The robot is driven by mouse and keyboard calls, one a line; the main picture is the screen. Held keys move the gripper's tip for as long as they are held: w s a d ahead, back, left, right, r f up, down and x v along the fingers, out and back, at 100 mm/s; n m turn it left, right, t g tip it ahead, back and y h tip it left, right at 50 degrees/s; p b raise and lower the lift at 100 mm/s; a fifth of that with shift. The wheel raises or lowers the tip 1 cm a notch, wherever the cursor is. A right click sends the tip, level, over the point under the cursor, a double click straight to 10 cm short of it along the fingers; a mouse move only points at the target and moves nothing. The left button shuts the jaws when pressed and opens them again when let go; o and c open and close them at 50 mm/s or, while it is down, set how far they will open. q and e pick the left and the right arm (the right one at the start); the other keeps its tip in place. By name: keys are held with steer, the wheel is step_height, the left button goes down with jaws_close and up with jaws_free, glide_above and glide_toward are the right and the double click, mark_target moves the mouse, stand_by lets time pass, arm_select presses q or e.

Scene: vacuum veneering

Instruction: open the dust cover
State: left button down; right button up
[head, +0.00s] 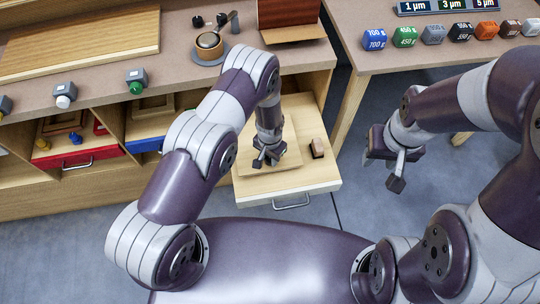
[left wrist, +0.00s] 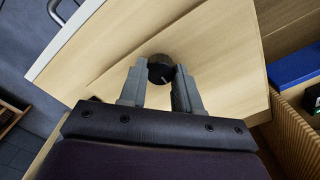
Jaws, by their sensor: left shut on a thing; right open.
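A pale wooden panel, likely the dust cover (head: 262,182), lies in an open wooden drawer (head: 322,178) at the middle of the head view. The panel also fills the middle of the left wrist view (left wrist: 215,65). My left gripper (head: 266,160) is over the panel, pointing down. In the left wrist view its fingers (left wrist: 160,84) are shut on a dark round knob (left wrist: 159,64) on the panel. Whether the panel is raised is hard to tell. My right gripper (head: 394,172) is open and empty, right of the drawer above the floor.
The drawer front has a metal handle (head: 291,204). A red drawer (head: 80,158) and a blue drawer (head: 146,145) are left.

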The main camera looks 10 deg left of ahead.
arm_select(q)
steer(key=shift+w+r, duration=0.25)
steer(key=shift+r, duration=0.3)
steer(key=w+a+r, duration=0.2)
steer(key=w+r, duration=0.3)
steer(key=r, duration=0.3)
steer(key=shift+w+r, duration=0.15)
steer(key=shift+r, duration=0.15)
steer(key=c, duration=0.8)
jaws_free()
step_height(320, 180, up, 13)
steer(key=shift+f+b, duration=0.15)
steer(key=shift+b, duration=0.45)
